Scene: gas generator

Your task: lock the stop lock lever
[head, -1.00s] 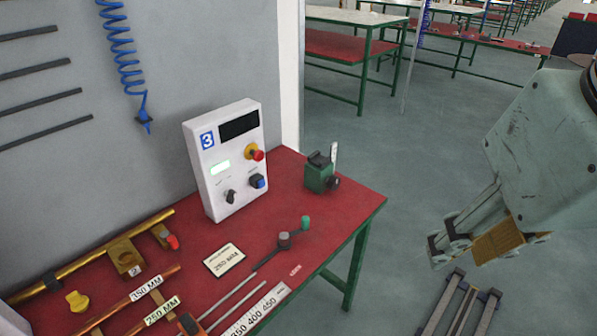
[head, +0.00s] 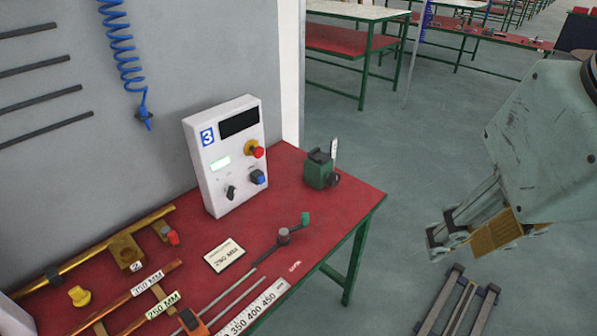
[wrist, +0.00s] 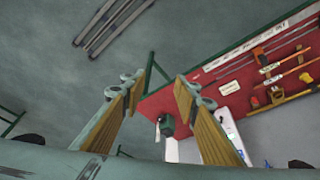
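A dark lever (head: 281,251) with a grey pivot knob and a green end knob (head: 305,218) lies on the red workbench, near its front right edge. It sits at the end of the metal rods and ruler; I take it to be the stop lock lever. My gripper (head: 462,232) hangs in the air right of the bench, well apart from the lever. In the wrist view my gripper (wrist: 156,88) has its two fingers with wood-coloured pads spread wide, with nothing between them. The lever cannot be made out clearly in the wrist view.
A white control box (head: 226,155) with buttons stands at the back of the red bench (head: 325,225). A green device (head: 319,170) sits at the bench's right corner. A ruler (head: 255,308), rods and a brass pipe lie front left.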

